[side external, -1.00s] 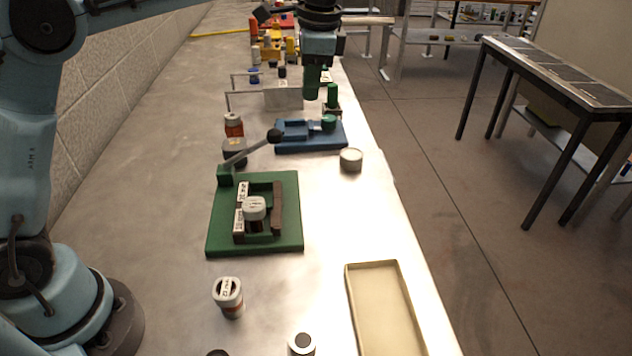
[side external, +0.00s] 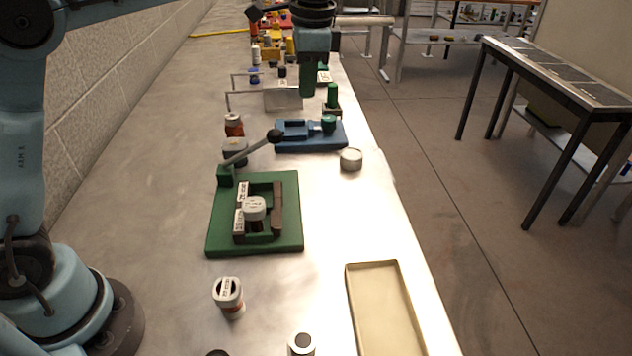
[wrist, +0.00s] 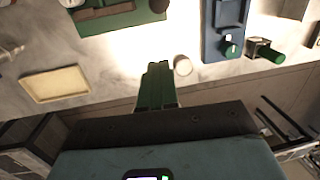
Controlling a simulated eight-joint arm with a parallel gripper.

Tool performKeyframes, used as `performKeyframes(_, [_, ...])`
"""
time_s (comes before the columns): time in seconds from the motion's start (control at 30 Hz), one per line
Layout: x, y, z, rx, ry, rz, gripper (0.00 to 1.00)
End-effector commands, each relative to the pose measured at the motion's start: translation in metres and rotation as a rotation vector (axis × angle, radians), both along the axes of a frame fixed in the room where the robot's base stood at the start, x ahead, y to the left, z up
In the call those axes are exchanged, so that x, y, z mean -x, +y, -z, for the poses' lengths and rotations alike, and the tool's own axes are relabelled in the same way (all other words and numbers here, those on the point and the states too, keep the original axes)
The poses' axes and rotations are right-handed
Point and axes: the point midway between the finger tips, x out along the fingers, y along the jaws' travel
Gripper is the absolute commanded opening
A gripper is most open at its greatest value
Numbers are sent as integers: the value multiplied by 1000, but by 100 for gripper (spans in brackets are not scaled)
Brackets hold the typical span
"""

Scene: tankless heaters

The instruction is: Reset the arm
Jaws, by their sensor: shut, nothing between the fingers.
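My gripper (side external: 307,82) hangs over the far part of the metal bench, its green fingers pointing down, shut and empty. In the side view it is above and behind the blue fixture (side external: 293,137), near a green-topped peg in a brown block (side external: 332,103). In the wrist view the shut green fingers (wrist: 157,82) point toward the bench edge, left of a round tin (wrist: 182,65). No object is held.
A green fixture (side external: 221,231) with a black-knobbed lever holds a capped part. A tin (side external: 351,159), an empty tray (side external: 363,300) and loose canisters (side external: 229,297) stand nearer. Bare bench lies along the left. A dark table (side external: 570,85) stands across the aisle.

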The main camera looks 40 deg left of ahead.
Motion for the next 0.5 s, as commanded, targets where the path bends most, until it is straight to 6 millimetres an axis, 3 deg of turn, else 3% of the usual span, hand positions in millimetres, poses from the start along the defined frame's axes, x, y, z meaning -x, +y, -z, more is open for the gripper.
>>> performKeyframes(0.27, [47,14,-5,73,-169,-179,0])
performKeyframes(0.5, [94,23,9,158,-321,-347,0])
